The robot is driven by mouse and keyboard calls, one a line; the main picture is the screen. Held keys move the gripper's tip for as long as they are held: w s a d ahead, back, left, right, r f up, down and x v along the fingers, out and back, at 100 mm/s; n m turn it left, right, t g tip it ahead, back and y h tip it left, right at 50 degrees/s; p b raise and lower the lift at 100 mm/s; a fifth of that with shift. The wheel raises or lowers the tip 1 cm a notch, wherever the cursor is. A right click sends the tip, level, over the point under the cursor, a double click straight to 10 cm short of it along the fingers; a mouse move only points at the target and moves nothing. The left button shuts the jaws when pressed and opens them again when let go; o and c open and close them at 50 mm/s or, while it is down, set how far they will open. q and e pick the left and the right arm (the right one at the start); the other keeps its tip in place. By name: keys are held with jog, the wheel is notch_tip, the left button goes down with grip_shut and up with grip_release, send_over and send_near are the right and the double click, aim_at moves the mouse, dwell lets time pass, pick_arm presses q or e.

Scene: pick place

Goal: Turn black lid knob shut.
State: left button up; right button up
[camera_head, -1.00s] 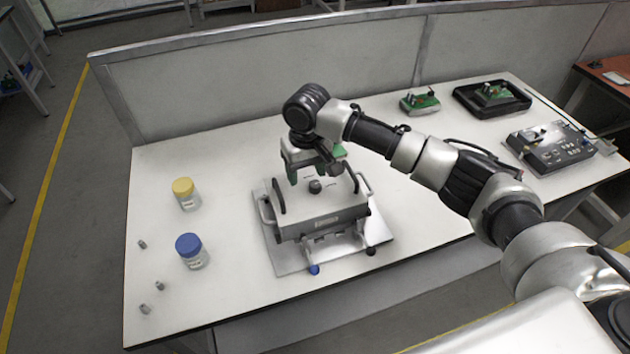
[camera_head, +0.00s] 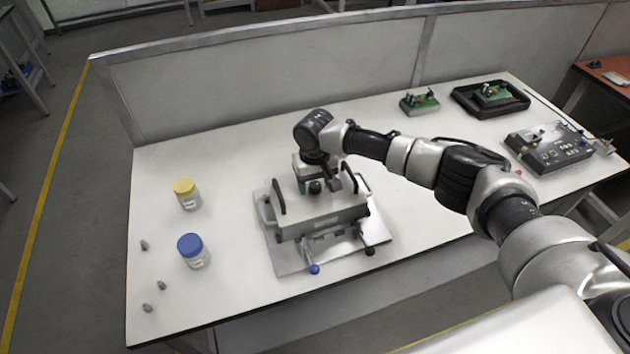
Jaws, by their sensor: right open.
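The black lid knob (camera_head: 315,187) sits on top of the white-lidded fixture (camera_head: 318,212), which stands on a grey base plate (camera_head: 290,262) in the middle of the table. My right gripper (camera_head: 317,186) is low over the lid, right at the knob, with its arm reaching in from the right. It is open. The fingertips are small and partly hidden, and I cannot tell whether they touch the knob. My left gripper does not show.
A yellow-lidded jar (camera_head: 186,194) and a blue-lidded jar (camera_head: 192,250) stand at the left, with several small grey parts near them. A control box (camera_head: 550,147), a black tray (camera_head: 490,99) and a green circuit board (camera_head: 419,102) are at the right and back. A wall panel runs behind.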

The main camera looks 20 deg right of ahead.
jog(key=shift+f, duration=0.2)
jog(key=shift+c, duration=0.3)
jog(key=c, duration=0.9)
jog(key=shift+o, duration=0.2)
